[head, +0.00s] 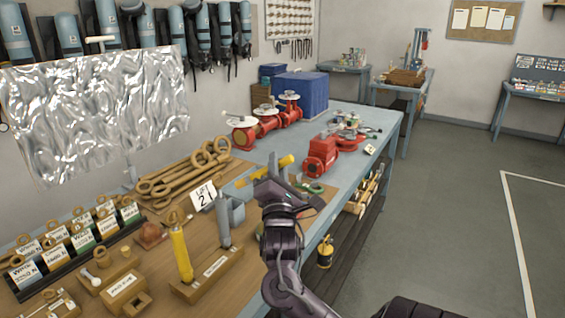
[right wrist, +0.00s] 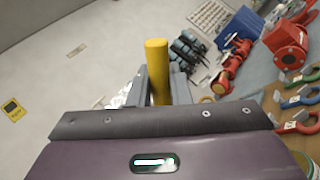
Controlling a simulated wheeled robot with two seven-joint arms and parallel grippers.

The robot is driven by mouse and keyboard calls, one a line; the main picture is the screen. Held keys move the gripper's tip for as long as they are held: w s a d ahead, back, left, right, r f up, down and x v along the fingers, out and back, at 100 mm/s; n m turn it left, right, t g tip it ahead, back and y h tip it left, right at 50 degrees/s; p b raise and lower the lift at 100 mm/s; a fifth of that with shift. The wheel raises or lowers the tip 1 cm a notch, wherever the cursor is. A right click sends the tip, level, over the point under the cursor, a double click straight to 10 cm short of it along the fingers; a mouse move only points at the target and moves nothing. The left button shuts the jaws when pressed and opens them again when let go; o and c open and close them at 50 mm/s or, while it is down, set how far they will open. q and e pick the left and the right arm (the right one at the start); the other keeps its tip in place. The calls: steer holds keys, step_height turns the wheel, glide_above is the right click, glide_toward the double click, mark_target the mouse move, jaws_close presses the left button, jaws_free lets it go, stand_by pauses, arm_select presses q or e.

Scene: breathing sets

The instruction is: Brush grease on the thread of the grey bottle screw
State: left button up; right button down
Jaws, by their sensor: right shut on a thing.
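A grey bottle screw (head: 223,219) stands upright in a wooden block (head: 207,277) on the bench, beside a yellow one (head: 181,255). My right gripper (head: 273,178) is above the bench, to the right of and higher in the picture than the grey bottle screw, apart from it. It is shut on a yellow handle (head: 281,163), which also shows between the fingers in the right wrist view (right wrist: 157,72). I take it for the brush; its bristles cannot be made out. A blue-grey cup (head: 237,211) stands next to the grey bottle screw. My left gripper is not in view.
A card marked "LIFT 21" (head: 203,195) stands behind the bottle screws. Wooden eye-ended pieces (head: 185,173) lie behind it. Labelled weights (head: 83,238) stand at left. Red valves (head: 265,122), a red machine (head: 320,157) and a blue crate (head: 300,93) are farther along the bench.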

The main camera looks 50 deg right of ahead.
mark_target(255, 175)
steer(key=shift+w+a+f, duration=0.2)
steer(key=shift+w+f, duration=0.4)
steer(key=shift+w, duration=0.05)
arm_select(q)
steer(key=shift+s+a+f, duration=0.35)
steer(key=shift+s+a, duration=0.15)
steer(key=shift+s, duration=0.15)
arm_select(e)
steer(key=shift+w+a+f, duration=0.25)
steer(key=shift+w+f, duration=0.35)
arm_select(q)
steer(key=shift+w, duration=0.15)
arm_select(e)
steer(key=shift+w, duration=0.15)
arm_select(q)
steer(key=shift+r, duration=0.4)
arm_select(e)
steer(key=shift+w+a, duration=0.3)
steer(key=shift+w, duration=0.35)
steer(key=shift+w+a, duration=0.25)
steer(key=shift+w, duration=0.35)
arm_select(q)
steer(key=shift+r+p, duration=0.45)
steer(key=shift+p, duration=0.15)
stand_by(1.7)
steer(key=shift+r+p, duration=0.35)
arm_select(e)
steer(key=shift+f, duration=0.2)
stand_by(0.5)
